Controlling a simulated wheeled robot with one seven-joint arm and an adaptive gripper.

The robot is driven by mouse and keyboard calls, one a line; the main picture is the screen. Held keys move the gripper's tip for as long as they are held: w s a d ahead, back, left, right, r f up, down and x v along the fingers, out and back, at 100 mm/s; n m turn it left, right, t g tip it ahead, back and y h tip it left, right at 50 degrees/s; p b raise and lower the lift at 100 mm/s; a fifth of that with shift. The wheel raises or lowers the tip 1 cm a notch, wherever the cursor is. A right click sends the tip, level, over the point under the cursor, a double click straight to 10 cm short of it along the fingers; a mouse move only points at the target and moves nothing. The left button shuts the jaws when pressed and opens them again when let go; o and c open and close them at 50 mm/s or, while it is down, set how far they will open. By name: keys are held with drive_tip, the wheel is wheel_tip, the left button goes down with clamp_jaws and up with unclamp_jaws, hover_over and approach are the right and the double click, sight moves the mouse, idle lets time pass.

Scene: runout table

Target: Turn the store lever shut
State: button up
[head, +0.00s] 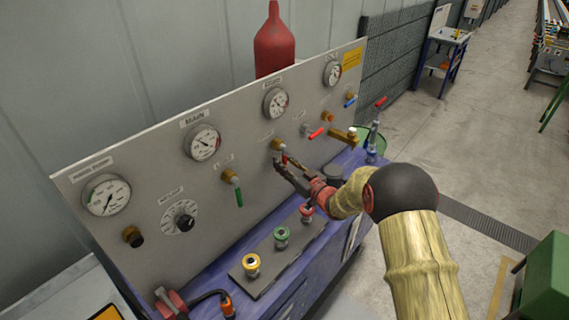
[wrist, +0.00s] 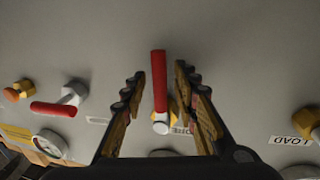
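The store lever (wrist: 159,85) is a red handle on a light pivot, between my two fingers in the wrist view, with a gap on each side. Its label (wrist: 181,130) is partly hidden behind a finger. In the head view the brass valve body of the store lever (head: 278,144) shows on the grey panel, and the handle hangs down from it, partly hidden by my gripper. My gripper (wrist: 160,72) is open around the handle; in the head view it reaches the panel from the right (head: 284,166).
A second red lever (head: 316,133) lies to the right, with a brass fitting (head: 342,135) beside it. A green lever (head: 239,196) hangs to the left. Gauges (head: 203,142) line the panel (head: 155,185). Yellow, green and red knobs (head: 281,234) stand on the bench below.

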drive_tip(key=shift+c, duration=0.2)
clamp_jaws()
idle(0.7)
